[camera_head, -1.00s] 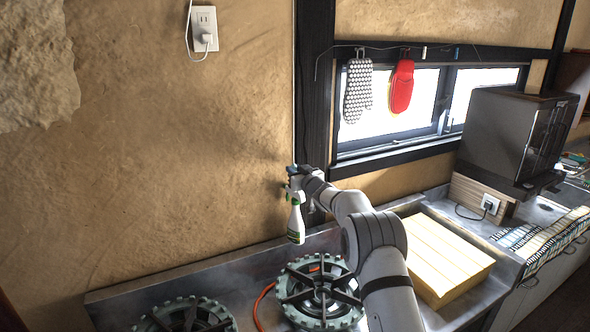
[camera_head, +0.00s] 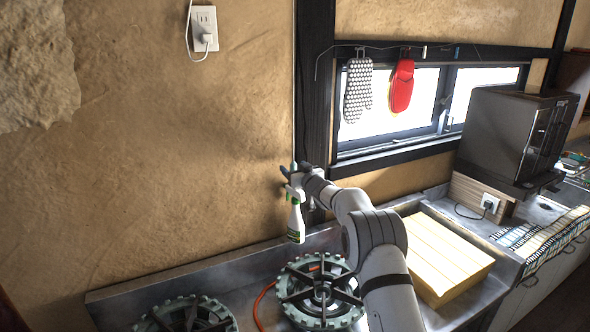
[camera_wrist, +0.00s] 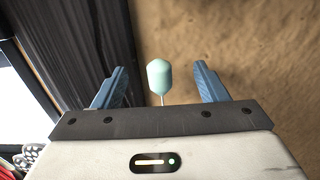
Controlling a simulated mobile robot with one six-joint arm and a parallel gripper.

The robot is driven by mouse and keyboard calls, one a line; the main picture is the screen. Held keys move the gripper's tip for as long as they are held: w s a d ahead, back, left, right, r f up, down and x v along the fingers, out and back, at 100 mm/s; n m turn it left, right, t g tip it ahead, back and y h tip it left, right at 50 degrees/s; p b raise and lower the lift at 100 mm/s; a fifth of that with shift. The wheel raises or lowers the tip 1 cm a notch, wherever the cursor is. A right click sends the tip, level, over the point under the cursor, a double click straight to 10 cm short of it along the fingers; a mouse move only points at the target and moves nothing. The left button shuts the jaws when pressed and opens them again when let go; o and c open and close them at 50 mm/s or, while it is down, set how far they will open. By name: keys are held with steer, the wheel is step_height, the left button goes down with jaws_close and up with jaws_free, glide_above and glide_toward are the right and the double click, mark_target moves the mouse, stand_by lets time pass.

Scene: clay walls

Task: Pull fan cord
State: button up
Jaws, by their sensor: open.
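The fan cord's pale teal pull knob (camera_wrist: 160,76) shows in the wrist view, with a thin pale cord running from its lower end in the picture. My gripper (camera_wrist: 160,88) is open, with one blue finger on each side of the knob. Clear gaps show between the knob and both fingers. In the head view my gripper (camera_head: 287,181) is small, near the wall beside the dark post and above a white spray bottle. The fan itself is not visible, and the cord is too small to make out in the head view.
The white and green spray bottle (camera_head: 296,222) stands by the wall just below my gripper. A stove burner (camera_head: 320,291) and a yellow block (camera_head: 438,258) are on the counter. A dark post (camera_head: 314,90) and two hanging mitts (camera_head: 402,86) are to the right.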

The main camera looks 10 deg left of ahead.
steer(key=o, duration=0.5)
steer(key=shift+s+d+f, duration=0.1)
